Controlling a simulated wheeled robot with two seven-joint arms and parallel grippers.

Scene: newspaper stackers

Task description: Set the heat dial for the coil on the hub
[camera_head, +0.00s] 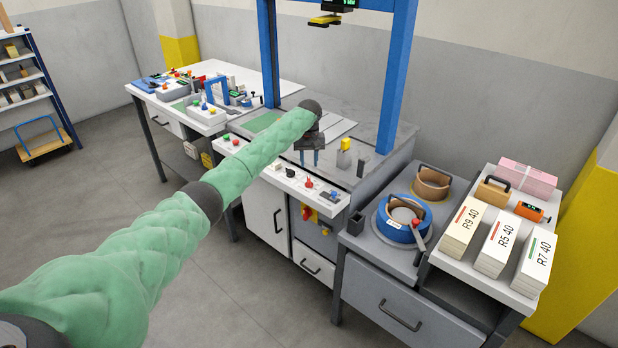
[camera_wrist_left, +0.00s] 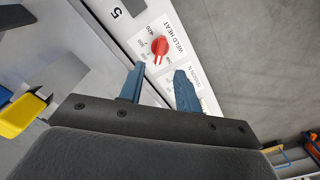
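The red heat dial (camera_wrist_left: 160,46) sits on a white panel marked "WELD HEAT" in the left wrist view, with small scale numbers around it. Its narrow end points toward my fingers. The red dial also shows on the front control strip in the head view (camera_head: 309,183). My left gripper (camera_wrist_left: 160,76) is open and empty, its two blue fingers apart, just short of the dial and not around it. In the head view, the gripper (camera_head: 310,158) is above the bench behind the strip. A blue ring (camera_head: 394,230) with a brown coil (camera_head: 405,208) stands on the right-hand cabinet.
A blue upright frame (camera_head: 397,75) stands over the bench. A yellow block (camera_head: 346,144) is behind the strip. A second brown coil (camera_head: 431,185) and the labelled stacks, including R9 40 (camera_head: 460,232), are to the right. The floor in front (camera_head: 230,295) is clear.

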